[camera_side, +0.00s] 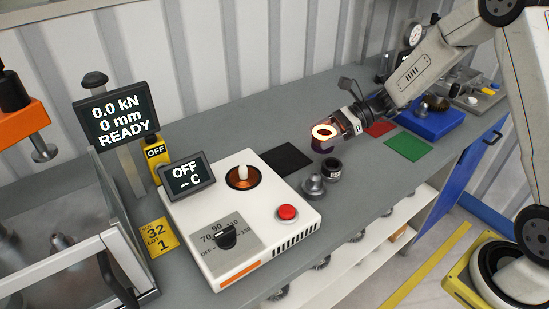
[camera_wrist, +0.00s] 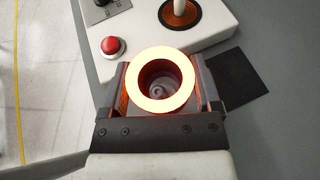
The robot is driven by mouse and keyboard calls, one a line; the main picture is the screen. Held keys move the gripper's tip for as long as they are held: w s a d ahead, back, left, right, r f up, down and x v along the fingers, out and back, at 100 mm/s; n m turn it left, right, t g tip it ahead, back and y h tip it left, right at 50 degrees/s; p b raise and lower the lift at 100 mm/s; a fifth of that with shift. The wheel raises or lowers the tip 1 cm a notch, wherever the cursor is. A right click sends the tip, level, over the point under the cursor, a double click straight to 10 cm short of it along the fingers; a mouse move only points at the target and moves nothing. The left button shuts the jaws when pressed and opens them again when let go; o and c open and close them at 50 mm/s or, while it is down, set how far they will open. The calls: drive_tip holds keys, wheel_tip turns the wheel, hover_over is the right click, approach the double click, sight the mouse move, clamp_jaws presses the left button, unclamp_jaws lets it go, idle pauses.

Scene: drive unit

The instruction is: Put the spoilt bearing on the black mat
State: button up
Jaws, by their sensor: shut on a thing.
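A ring-shaped part (camera_side: 316,131), which looks like the bearing, has a bright, glowing yellow upper face and a dark body. It is shut in my gripper (camera_side: 328,134) and held above the bench. In the wrist view the ring (camera_wrist: 135,80) sits upright between the two fingers of my gripper (camera_wrist: 163,90), its open bore facing the camera. Whether it is spoilt, I cannot tell. The black mat (camera_side: 287,160) lies flat and bare on the bench, left of the ring and beside the heater; in the wrist view the mat (camera_wrist: 240,80) is right of the ring.
The white heater box (camera_side: 240,215) has a red button (camera_side: 287,213) and a display reading OFF. A dark cup-like part (camera_side: 331,169) and a grey metal part (camera_side: 313,184) stand below my gripper. A red mat (camera_side: 379,128), a green mat (camera_side: 408,146) and a blue tray (camera_side: 432,124) lie to the right.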

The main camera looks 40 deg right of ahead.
drive_tip(key=shift+w, duration=0.15)
drive_tip(key=w+f, duration=0.2)
drive_tip(key=w, duration=0.2)
drive_tip(key=w+f, duration=0.3)
drive_tip(key=w, duration=0.1)
drive_tip(key=w+f, duration=0.3)
drive_tip(key=w, duration=0.1)
drive_tip(key=shift+w+a+f, duration=0.15)
drive_tip(key=shift+w, duration=0.05)
drive_tip(key=shift+w+f, duration=0.45)
drive_tip(key=shift+f, duration=0.05)
drive_tip(key=shift+f, duration=0.1)
drive_tip(key=shift+w+f, duration=0.15)
drive_tip(key=shift+w, duration=0.05)
drive_tip(key=shift+f, duration=1.6)
